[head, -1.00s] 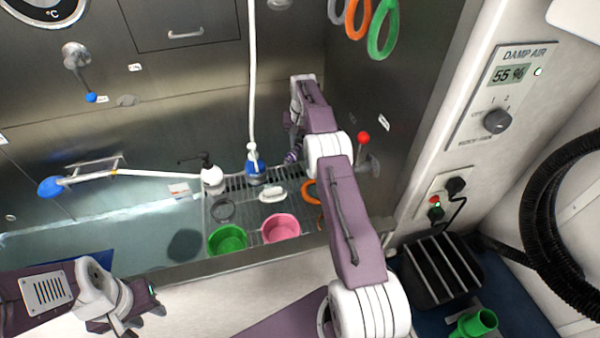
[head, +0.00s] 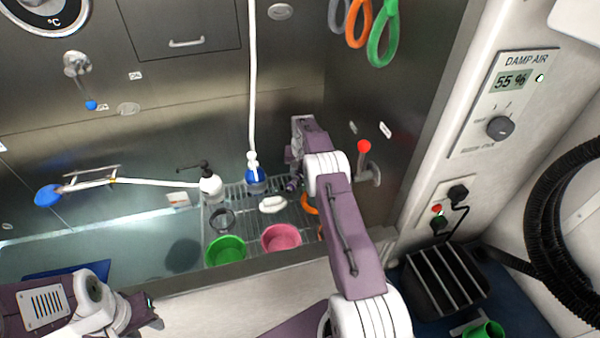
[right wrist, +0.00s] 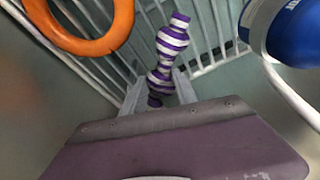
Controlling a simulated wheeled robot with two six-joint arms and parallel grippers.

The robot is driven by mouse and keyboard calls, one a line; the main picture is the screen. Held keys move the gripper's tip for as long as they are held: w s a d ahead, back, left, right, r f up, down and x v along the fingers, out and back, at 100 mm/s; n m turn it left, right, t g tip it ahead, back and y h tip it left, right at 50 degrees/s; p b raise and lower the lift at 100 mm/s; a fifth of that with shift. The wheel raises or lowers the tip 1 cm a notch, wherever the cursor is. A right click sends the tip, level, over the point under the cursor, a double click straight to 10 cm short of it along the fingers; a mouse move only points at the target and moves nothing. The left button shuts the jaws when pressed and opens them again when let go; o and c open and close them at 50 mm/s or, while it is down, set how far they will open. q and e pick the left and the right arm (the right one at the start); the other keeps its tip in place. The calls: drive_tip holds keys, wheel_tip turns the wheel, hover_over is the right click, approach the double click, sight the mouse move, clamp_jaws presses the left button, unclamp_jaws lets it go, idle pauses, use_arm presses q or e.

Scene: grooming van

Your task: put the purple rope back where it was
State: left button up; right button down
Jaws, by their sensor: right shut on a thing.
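The purple rope (right wrist: 170,50), banded purple and white, is between the fingers of my right gripper (right wrist: 158,92) in the right wrist view. The gripper is shut on it, and the rope sticks out past the fingertips above a wire rack. In the head view the rope (head: 292,184) shows small and dark at the end of my right arm, just right of the blue-and-white bottle; my right gripper (head: 294,172) is mostly hidden there. I cannot tell whether the rope touches the rack. My left gripper (head: 149,311) is at lower left, away from the rope; its jaw opening is unclear.
The rack (head: 238,195) holds a blue-and-white bottle (head: 256,180), a white pump bottle (head: 210,184), a white soap-like piece (head: 272,204), a green bowl (head: 225,250), a pink bowl (head: 281,238) and an orange ring (right wrist: 85,40). A red-knobbed lever (head: 364,152) is on the right wall.

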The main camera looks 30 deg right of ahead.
drive_tip(key=shift+f, duration=0.1)
drive_tip(key=c, duration=0.9)
unclamp_jaws()
drive_tip(key=shift+c, duration=0.2)
drive_tip(key=shift+r, duration=0.55)
drive_tip(key=v, duration=1.1)
drive_tip(key=shift+s, duration=0.15)
